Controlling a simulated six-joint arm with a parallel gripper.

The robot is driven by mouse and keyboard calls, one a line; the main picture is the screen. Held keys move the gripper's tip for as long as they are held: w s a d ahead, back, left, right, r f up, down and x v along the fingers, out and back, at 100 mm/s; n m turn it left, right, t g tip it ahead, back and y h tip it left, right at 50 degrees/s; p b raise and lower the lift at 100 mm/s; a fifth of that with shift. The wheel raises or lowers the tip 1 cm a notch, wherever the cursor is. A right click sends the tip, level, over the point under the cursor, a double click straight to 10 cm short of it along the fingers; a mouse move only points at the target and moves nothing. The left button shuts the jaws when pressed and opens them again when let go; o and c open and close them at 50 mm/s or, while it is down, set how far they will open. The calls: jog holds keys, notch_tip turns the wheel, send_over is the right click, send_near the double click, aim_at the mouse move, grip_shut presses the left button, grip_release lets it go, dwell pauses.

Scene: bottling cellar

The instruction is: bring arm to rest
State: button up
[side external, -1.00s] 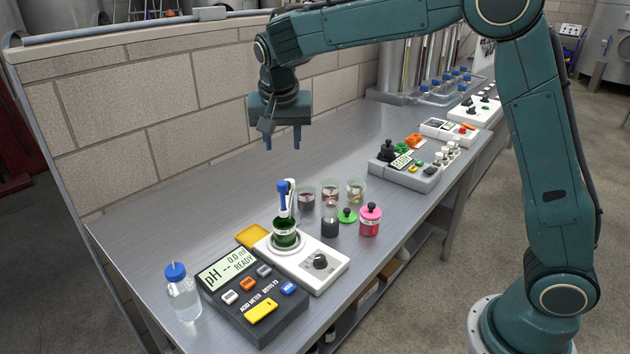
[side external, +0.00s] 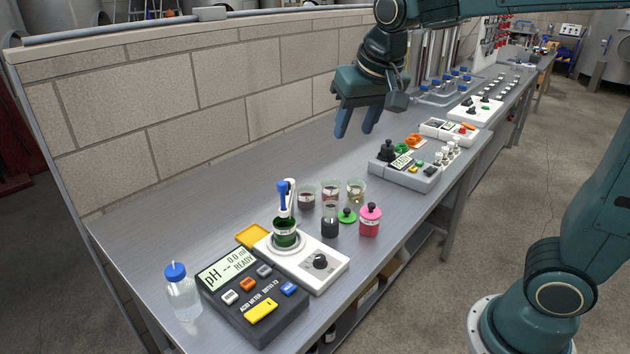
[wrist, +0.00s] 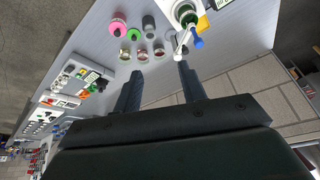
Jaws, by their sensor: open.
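My gripper (side external: 356,133) is open and empty, with two blue-grey fingers pointing down. It hangs in the air above the back part of the steel bench (side external: 190,205), near the block wall. In the wrist view my gripper (wrist: 158,82) shows its two fingers apart with nothing between them. The bench items lie beyond the fingertips, and none is touched.
A pH meter (side external: 250,295), a white stirrer with a green beaker (side external: 285,233), a clear bottle (side external: 182,292), sample cups (side external: 330,190) and a pink jar (side external: 370,219) stand at the front. A grey device (side external: 405,172) stands to the right. The block wall (side external: 160,110) borders the bench.

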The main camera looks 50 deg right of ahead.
jog(key=s+f+n, duration=0.2)
jog(key=s, duration=0.7)
jog(key=s+f+n+t+y, duration=0.1)
jog(key=s+f+n, duration=0.1)
jog(key=s, duration=0.7)
jog(key=shift+a+f+n+y, duration=0.15)
jog(key=shift+a+n+y, duration=0.15)
jog(key=shift+a+n, duration=0.2)
